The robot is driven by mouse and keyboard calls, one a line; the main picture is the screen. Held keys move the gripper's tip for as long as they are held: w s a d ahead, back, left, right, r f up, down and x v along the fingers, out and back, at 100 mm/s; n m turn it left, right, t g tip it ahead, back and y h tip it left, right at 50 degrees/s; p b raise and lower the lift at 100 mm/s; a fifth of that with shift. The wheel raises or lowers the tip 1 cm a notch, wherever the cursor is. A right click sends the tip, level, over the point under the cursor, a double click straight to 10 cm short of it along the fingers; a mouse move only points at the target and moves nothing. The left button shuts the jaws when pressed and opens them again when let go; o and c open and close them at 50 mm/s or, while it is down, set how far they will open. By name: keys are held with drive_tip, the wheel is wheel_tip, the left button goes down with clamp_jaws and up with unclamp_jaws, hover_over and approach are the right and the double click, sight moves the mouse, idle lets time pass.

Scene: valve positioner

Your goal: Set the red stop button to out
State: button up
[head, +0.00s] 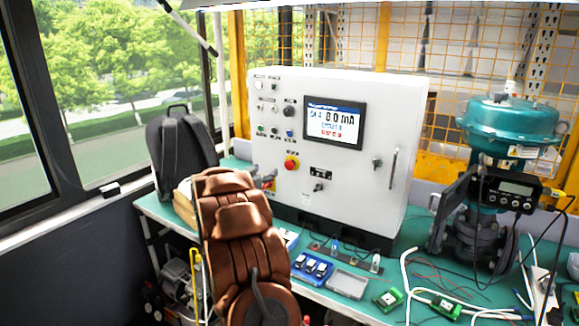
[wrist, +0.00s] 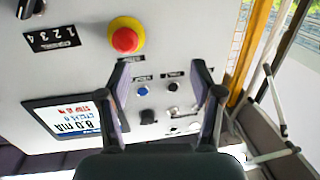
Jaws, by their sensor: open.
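The red stop button (head: 291,162) is a round red mushroom head on a yellow collar, on the front of the white control cabinet (head: 345,185). In the wrist view the red stop button (wrist: 126,36) shows at the upper left of my gripper (wrist: 160,72), beyond the left fingertip. The fingers are apart, with nothing between them but a view of the panel face. The fingers look clear of the button. I cannot tell from these views whether the button is in or out.
A display (head: 334,122) reading 8.0 mA, small knobs and a blue button (wrist: 142,91) share the panel. A green bench (head: 415,245) holds blue trays, circuit boards and loose wires. A teal valve actuator (head: 510,122) stands right, a black backpack (head: 180,150) left.

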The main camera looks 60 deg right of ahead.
sight(288, 165)
drive_tip(key=shift+s+d+f+m+g+h+p, duration=0.2)
drive_tip(key=shift+s+d+g+p, duration=0.3)
drive_tip(key=shift+d, duration=1.25)
drive_tip(key=shift+s+d+f+m+g+h+p, duration=0.15)
drive_tip(key=shift+s+d+g+p, duration=0.35)
drive_tip(key=shift+d, duration=1.2)
drive_tip(key=shift+s+d+f+m+g+h+p, duration=0.2)
drive_tip(key=shift+s+d, duration=0.45)
drive_tip(key=shift+d, duration=1.1)
drive_tip(key=shift+r, duration=0.15)
drive_tip(key=shift+r, duration=0.1)
clamp_jaws()
